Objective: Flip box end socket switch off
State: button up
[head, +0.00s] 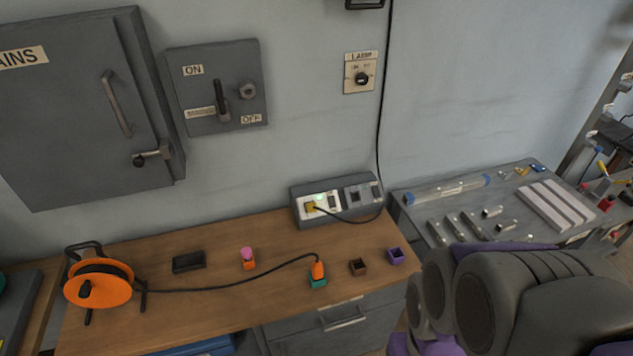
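A grey socket box (308,217) sits at the back of the wooden bench against the wall. Its left half has a pale plate with a yellow plug (311,206) in it, a small green glow and a dark switch (332,201). Its right half has a darker plate with a dark socket (355,194) and a small switch (375,190) near the right end. The on or off position of these switches is too small to tell. My arm fills the lower right, apart from the box in the picture; my gripper is not in view.
The bench (215,240) holds an orange cable reel (110,290), a black block (188,262), a pink-topped piece (247,257), an orange plug (317,270) and small brown (357,267) and purple (396,256) cups. A black cord (379,120) hangs down the wall beside the box.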

aim_at(331, 203)
jog(key=i+l+u, duration=0.6)
jog(key=i+l, duration=0.1)
jog(key=i, duration=0.05)
